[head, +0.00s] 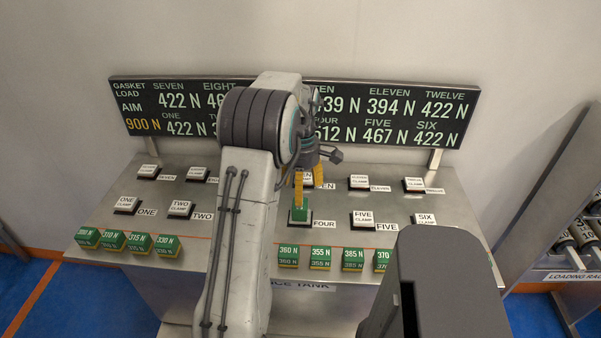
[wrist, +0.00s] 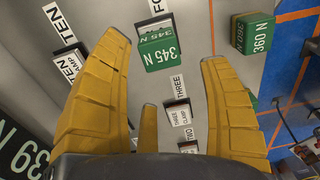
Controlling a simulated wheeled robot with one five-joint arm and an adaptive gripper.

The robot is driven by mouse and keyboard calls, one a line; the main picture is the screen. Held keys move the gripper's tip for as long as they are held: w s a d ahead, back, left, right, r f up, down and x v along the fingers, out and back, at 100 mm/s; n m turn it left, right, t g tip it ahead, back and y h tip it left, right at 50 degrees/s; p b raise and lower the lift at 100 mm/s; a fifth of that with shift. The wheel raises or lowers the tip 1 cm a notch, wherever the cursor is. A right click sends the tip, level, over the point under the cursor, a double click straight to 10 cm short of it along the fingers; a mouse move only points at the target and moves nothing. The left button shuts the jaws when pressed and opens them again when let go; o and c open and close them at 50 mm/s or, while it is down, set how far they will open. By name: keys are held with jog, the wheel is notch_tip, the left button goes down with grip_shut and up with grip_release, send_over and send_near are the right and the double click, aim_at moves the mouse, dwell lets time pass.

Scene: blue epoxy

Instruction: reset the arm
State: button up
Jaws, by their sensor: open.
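My gripper (wrist: 164,58) is open, with its yellow fingers spread and nothing between them in its grip. In the head view my gripper (head: 307,183) hangs over the steel bench near the FOUR label. A green block marked 345 N (wrist: 163,52) lies beyond the fingertips in the wrist view. In the head view that green block (head: 299,214) sits at the FOUR clamp, just below a yellow finger. Whether a finger touches it I cannot tell. My arm hides the THREE and NINE places in the head view.
Green blocks stand along the bench front, left (head: 126,241) and right (head: 320,257). White clamp plates, such as FIVE (head: 363,218), stand in two rows. A black load board (head: 455,103) stands behind. A loading rack (head: 565,262) is at the right. Open space lies above the bench.

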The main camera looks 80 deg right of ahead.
notch_tip(320, 180, up, 5)
jog(key=d+m, duration=0.2)
jog(key=m, duration=0.5)
jog(key=w+a+f+m, duration=0.2)
jog(key=a+f+m, duration=0.1)
jog(key=a+m, duration=0.25)
jog(key=w+a+f+m, duration=0.2)
jog(key=a+m, duration=0.3)
jog(key=a, duration=0.2)
jog(key=w+a+r+n+t, duration=0.1)
jog(key=w+a+r+n, duration=0.2)
jog(key=a, duration=0.8)
jog(key=w+a+r+n+t, duration=0.1)
jog(key=w+a+r+n, duration=0.2)
jog(key=w+a+n, duration=0.5)
jog(key=w+a+r+n+t, duration=0.1)
jog(key=w+a+r+n, duration=0.2)
jog(key=a, duration=1.3)
jog(key=shift+w+n+t, duration=0.4)
jog(key=shift+w+n, duration=0.85)
jog(key=shift+n, duration=0.1)
